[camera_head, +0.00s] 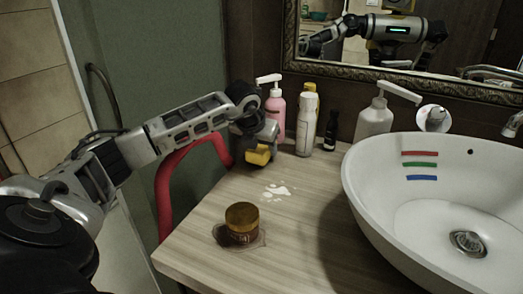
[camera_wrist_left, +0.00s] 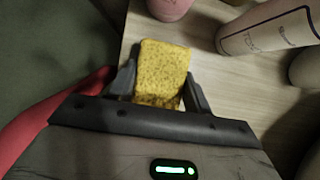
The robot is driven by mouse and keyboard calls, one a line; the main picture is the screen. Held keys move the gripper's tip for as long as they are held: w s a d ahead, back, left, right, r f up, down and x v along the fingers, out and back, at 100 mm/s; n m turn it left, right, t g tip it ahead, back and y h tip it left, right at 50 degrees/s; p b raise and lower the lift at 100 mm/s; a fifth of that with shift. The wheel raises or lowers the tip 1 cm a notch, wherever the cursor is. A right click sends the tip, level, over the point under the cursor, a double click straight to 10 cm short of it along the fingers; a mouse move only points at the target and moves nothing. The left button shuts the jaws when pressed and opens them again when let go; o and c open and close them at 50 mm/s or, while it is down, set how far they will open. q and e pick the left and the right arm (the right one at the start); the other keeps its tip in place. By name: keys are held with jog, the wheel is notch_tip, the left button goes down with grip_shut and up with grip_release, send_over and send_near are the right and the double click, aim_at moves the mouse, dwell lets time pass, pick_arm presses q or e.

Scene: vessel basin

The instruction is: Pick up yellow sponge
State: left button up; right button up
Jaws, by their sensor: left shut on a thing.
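The yellow sponge (camera_head: 259,154) is at the back left of the wooden counter, by the pink bottle. It shows in full between the fingers in the left wrist view (camera_wrist_left: 163,68). My left gripper (camera_head: 257,148) is shut on the sponge, with one finger on each side of it (camera_wrist_left: 160,85). The gripper hides part of the sponge in the head view. I cannot tell whether the sponge touches the counter. My right gripper is not in view.
A pink pump bottle (camera_head: 276,112), a white bottle (camera_head: 306,125) and a small dark bottle (camera_head: 330,133) stand along the back. A brown jar (camera_head: 242,222) stands in a spill near the front. The white basin (camera_head: 375,205) fills the right. A red tube (camera_head: 165,190) curves at left.

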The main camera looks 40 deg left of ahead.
pick_arm(q)
jog(key=s+d+r+b, duration=0.1)
jog(key=s+d+r, duration=0.2)
jog(key=s+r, duration=0.3)
jog(key=s+d+r+b, duration=0.1)
jog(key=s+d+r, duration=0.2)
jog(key=s+r, duration=0.3)
jog(key=shift+s+d, duration=0.2)
jog(key=shift+d, duration=0.05)
jog(key=shift+o, duration=1.3)
jog(key=shift+c, duration=1)
jog(key=shift+s, duration=0.1)
